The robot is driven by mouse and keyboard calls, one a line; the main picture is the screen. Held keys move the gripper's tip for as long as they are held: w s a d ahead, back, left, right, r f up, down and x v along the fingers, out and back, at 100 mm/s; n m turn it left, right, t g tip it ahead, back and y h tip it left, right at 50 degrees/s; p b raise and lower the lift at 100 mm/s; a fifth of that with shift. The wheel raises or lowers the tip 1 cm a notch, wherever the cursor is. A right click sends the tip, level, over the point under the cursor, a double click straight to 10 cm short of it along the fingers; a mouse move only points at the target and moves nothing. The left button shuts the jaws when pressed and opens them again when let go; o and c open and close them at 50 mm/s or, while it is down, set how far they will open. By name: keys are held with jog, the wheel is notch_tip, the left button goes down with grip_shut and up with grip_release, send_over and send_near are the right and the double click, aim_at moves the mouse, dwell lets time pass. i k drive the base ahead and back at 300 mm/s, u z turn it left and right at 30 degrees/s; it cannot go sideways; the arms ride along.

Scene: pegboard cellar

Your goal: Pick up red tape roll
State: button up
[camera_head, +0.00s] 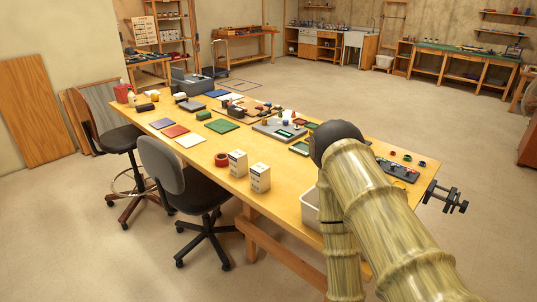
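A red tape roll (221,160) lies on the near edge of the long wooden workbench (243,185), left of two white boxes. It is in plain view, and nothing of mine touches it. My arm rises at the right of the head view, bends at a dark joint, and its other link runs down out of the picture. My gripper is not in view.
Two white boxes (238,163) (260,177) stand right of the roll. A grey office chair (165,165) and dark stool (119,139) stand along the near side. Floor at left is open.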

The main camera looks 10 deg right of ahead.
aim_at(222, 160)
jog(key=z, duration=0.3)
jog(key=i, duration=0.65)
jog(key=u, duration=0.6)
jog(key=i, duration=0.7)
jog(key=u, duration=0.75)
